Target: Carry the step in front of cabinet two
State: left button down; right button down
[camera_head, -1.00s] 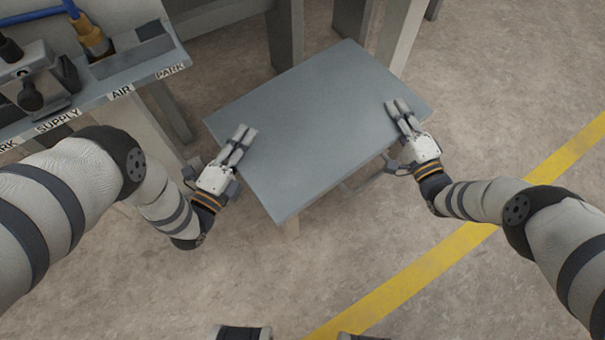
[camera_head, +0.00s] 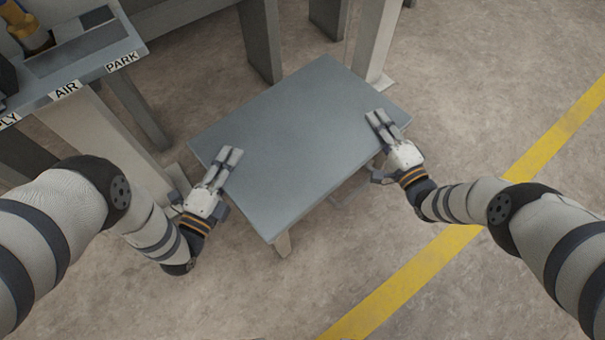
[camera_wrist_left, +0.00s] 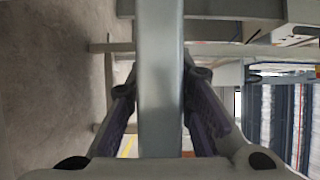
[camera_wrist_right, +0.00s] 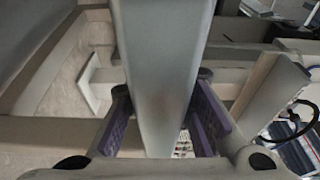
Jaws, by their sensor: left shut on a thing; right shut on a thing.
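The step (camera_head: 300,140) is a grey rectangular platform on light legs, in the middle of the head view. My left gripper (camera_head: 224,168) is shut on its left edge, and my right gripper (camera_head: 379,126) is shut on its right edge. In the left wrist view the step's top (camera_wrist_left: 160,80) runs edge-on between the two finger pads. In the right wrist view the step's top (camera_wrist_right: 160,75) also lies between the pads. Whether the step's feet touch the floor is hard to tell. No label marks cabinet two in view.
Grey posts (camera_head: 260,40) and a pale post (camera_head: 378,40) stand just beyond the step. A yellow floor line (camera_head: 430,262) runs diagonally at the right. The floor (camera_head: 480,90) at the right is clear.

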pick_arm(q)
jog(key=c, duration=1.6)
grip_release()
jog(key=shift+a+f, duration=0.1)
jog(key=shift+f, duration=0.1)
jog(key=shift+c, duration=0.2)
pick_arm(e)
jog(key=c, duration=1.6)
grip_release()
jog(key=shift+d+f, duration=0.1)
jog(key=shift+f, duration=0.1)
jog(key=shift+c, duration=0.2)
pick_arm(q)
jog(key=shift+o, duration=1.1)
jog(key=shift+r, duration=0.1)
pick_arm(e)
jog(key=shift+o, duration=1.1)
jog(key=shift+r, duration=0.1)
pick_arm(q)
jog(key=v, duration=1.2)
pick_arm(e)
jog(key=v, duration=1.2)
jog(key=shift+s, duration=0.1)
